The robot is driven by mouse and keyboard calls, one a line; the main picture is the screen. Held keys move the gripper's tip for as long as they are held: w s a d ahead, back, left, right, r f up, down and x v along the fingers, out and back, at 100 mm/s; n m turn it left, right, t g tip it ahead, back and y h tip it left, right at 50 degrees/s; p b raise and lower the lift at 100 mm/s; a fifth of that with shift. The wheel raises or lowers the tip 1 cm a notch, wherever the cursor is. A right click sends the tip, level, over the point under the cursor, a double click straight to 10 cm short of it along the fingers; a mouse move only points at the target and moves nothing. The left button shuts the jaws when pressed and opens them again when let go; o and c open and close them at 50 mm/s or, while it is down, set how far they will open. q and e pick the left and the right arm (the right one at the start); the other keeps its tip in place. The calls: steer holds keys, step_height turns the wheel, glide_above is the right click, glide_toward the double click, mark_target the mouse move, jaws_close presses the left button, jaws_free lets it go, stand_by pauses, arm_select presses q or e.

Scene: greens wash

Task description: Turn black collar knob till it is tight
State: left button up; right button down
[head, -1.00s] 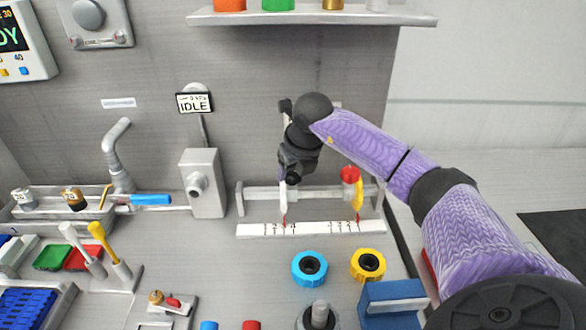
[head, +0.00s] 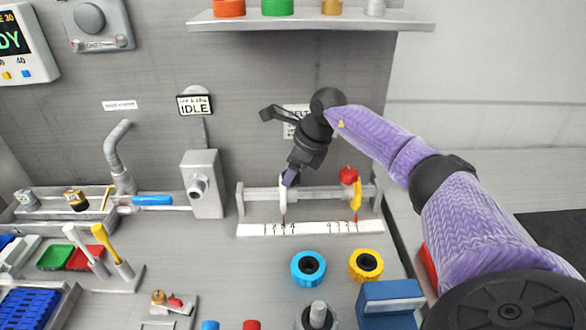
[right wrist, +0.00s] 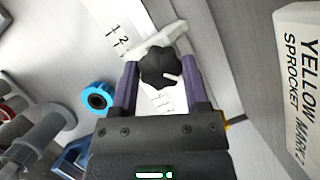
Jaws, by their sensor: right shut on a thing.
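The black collar knob (right wrist: 161,68) shows in the right wrist view as a dark lobed knob with a pale mark on its rim. My right gripper (right wrist: 161,80) has its two purple fingers on either side of the knob and is shut on it. In the head view my right gripper (head: 289,179) reaches down to the white collar (head: 283,196) at the left part of the grey rail (head: 318,194), above the numbered white scale (head: 310,228). The knob is hidden there by the gripper. My left gripper is not in view.
A red knob (head: 348,174) with a yellow pointer stands at the rail's right part. A blue ring (head: 308,267) and a yellow ring (head: 366,265) lie in front of the scale. A grey box (head: 203,184) stands left of the rail. A sign reads IDLE (head: 195,105).

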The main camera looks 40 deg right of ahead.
steer(key=n+y, duration=0.1)
steer(key=n, duration=0.1)
steer(key=shift+n, duration=0.3)
steer(key=shift+w+n+g+b, duration=0.1)
steer(key=shift+n+g+b, duration=0.5)
steer(key=shift+n, duration=0.4)
steer(key=shift+n+y, duration=0.4)
steer(key=shift+n, duration=0.1)
steer(key=shift+d+n+b, duration=0.1)
steer(key=shift+n+b, duration=0.2)
steer(key=shift+c, duration=0.4)
jaws_free()
steer(key=p+v, duration=0.1)
steer(key=v, duration=0.6)
steer(key=shift+r+p, duration=0.25)
steer(key=shift+p, duration=0.15)
